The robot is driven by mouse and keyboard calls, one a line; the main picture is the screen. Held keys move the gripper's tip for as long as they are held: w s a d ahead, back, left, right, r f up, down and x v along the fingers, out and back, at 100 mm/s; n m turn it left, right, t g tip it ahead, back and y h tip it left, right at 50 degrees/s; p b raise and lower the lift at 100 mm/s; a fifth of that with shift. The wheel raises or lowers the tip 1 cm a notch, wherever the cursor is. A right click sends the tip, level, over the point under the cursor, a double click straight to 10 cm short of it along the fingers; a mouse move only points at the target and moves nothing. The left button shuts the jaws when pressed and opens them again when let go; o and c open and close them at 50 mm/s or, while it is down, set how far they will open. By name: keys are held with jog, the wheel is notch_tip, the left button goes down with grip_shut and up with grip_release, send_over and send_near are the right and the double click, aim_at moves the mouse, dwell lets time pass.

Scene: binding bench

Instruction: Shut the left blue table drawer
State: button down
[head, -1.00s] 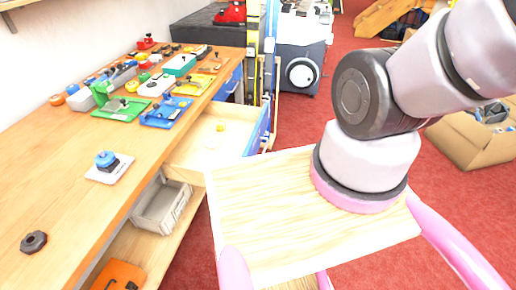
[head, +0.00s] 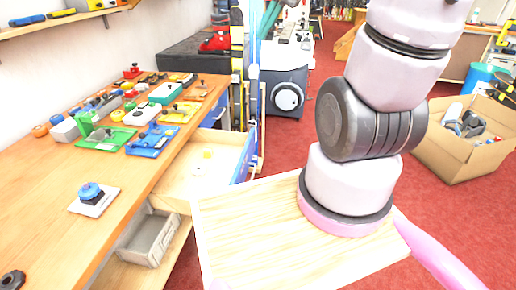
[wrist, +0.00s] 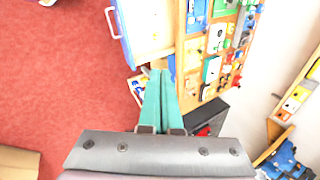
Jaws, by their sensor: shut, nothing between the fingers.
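The open drawer (head: 190,178) sticks out of the wooden workbench (head: 125,165) in the head view, with its pale inside showing and a small yellow item (head: 207,155) in it. Its blue front (head: 243,160) faces right. In the wrist view the drawer (wrist: 150,25) is at the top, with its blue front and white handle (wrist: 112,22) at its left. My gripper (wrist: 159,72) shows there as two teal fingers, shut together and empty, with tips near the drawer's side. I cannot tell if they touch it. Another blue drawer front (head: 216,112) is farther along the bench.
Tools and coloured parts cover the far bench top, including a blue fixture (head: 152,140). A grey bin (head: 148,238) sits on the shelf below. Upright strips (head: 237,75) stand beyond the drawer. A cardboard box (head: 470,150) is at right.

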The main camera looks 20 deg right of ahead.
jog(key=w+d+f+m+y, duration=0.1)
jog(key=w+d+f+m, duration=0.1)
jog(key=w+f, duration=0.3)
jog(key=w+d+f+m+g+y, duration=0.1)
jog(key=w+d+f+m, duration=0.15)
jog(key=f, duration=0.45)
jog(key=w+d+f+m+y, duration=0.1)
jog(key=w+d+f+m, duration=0.1)
jog(key=w+f+m, duration=0.3)
jog(key=d+f+m, duration=0.2)
jog(key=d+f, duration=0.2)
jog(key=f, duration=0.9)
jog(key=m+t, duration=0.1)
jog(key=m, duration=0.3)
send_near(252, 150)
notch_tip(252, 150, down, 5)
jog(key=shift+w+a+y, duration=0.15)
jog(key=shift+w+a, duration=0.2)
jog(key=shift+a, duration=0.25)
jog(key=shift+w+a+y, duration=0.15)
jog(key=shift+w+a, duration=0.25)
jog(key=shift+a, duration=0.15)
jog(key=shift+w+a, duration=0.2)
jog(key=shift+a, duration=0.2)
